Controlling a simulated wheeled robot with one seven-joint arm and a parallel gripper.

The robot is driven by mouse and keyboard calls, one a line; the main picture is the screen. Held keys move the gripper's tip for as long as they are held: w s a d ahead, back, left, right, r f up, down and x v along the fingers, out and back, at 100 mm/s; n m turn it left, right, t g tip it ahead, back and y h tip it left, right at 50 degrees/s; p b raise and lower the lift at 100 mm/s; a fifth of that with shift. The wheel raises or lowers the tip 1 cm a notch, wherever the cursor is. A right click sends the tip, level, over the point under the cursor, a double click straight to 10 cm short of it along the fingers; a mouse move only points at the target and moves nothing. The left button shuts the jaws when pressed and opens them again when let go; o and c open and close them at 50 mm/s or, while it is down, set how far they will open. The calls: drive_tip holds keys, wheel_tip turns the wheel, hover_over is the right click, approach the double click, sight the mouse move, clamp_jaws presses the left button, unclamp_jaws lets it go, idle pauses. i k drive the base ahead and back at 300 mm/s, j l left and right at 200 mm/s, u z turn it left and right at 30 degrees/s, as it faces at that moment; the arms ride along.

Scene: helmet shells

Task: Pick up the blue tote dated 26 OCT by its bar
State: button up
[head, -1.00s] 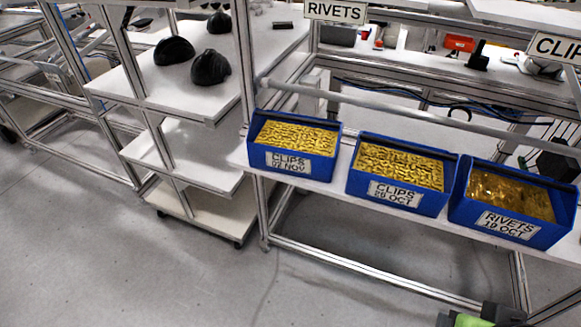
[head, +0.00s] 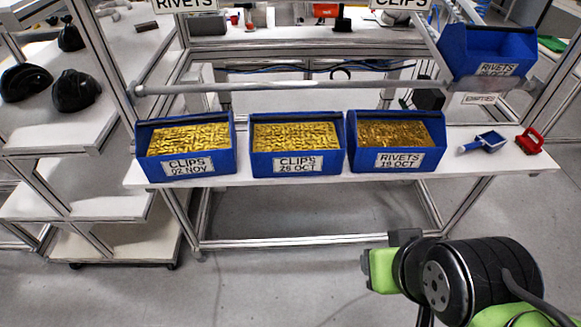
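The blue tote labelled CLIPS 26 OCT (head: 297,165) stands upright on a white shelf, in the middle of a row of three, and is filled with gold clips. The blue tote labelled CLIPS 02 NOV (head: 186,168) is on its left. The blue tote labelled RIVETS 19 OCT (head: 398,160), holding darker gold rivets, is on its right. I cannot make out a bar on the 26 OCT tote at this size. My arm shows at the lower right, in front of and below the shelf. My gripper's fingers cannot be seen.
The white shelf (head: 250,181) also bears a small blue-and-white item (head: 484,142) and a red item (head: 530,141) at right. Another blue RIVETS tote (head: 487,52) sits higher at right. A grey rail (head: 290,87) runs behind the row. A rack with black helmet shells (head: 75,90) stands left.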

sight(293, 144)
drive_tip(key=i+j, duration=1.2)
drive_tip(key=j, duration=0.25)
drive_tip(key=z, duration=0.05)
